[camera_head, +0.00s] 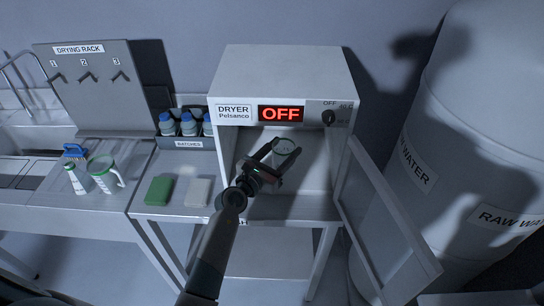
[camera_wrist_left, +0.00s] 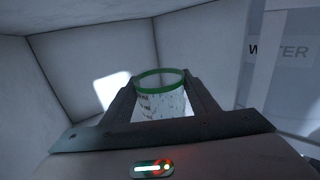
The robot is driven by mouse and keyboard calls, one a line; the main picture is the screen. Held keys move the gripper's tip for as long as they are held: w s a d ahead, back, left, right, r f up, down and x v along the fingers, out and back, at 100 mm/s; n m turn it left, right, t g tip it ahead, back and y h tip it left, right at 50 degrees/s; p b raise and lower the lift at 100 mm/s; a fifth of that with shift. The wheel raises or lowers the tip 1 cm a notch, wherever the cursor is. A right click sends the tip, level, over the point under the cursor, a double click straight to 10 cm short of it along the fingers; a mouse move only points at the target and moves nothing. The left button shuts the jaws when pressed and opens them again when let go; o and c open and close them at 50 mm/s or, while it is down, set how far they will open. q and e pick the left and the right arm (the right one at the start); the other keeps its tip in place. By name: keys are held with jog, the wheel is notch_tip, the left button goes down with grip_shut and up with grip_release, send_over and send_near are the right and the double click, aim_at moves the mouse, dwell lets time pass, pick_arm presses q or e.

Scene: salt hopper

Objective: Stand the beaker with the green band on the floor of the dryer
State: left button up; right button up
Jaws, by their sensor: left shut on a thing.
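My left gripper (camera_head: 274,162) is inside the opening of the white dryer (camera_head: 281,80), shut on a beaker (camera_head: 284,146). In the left wrist view the beaker (camera_wrist_left: 160,103) shows a green band around its rim and dark markings on its side. It sits between the two fingers (camera_wrist_left: 161,100). The lower part of the beaker is hidden by the gripper, so I cannot tell whether it touches the dryer floor. The dryer door (camera_head: 385,222) stands open to the right, and its display reads OFF. My right gripper is not in view.
A green-marked jug (camera_head: 103,174), a small bottle (camera_head: 76,179) and a blue brush (camera_head: 75,151) stand on the left counter. A green sponge (camera_head: 159,190) and a pale block (camera_head: 198,192) lie nearer the dryer. A batches rack (camera_head: 188,142) holds blue-capped bottles. A raw water tank (camera_head: 470,150) fills the right.

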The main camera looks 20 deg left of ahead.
pick_arm(q)
jog(key=shift+w+a+f, duration=0.6)
jog(key=shift+w+a, duration=0.05)
jog(key=shift+a, duration=0.2)
jog(key=w+a+f+b, duration=0.1)
jog(key=b, duration=0.1)
jog(key=w+a+f+b, duration=0.1)
jog(key=a+b, duration=0.1)
jog(key=b, duration=0.1)
jog(key=shift+w+f, duration=0.25)
jog(key=shift+w, duration=0.05)
jog(key=shift+f+b, duration=2)
jog(key=shift+b, duration=0.25)
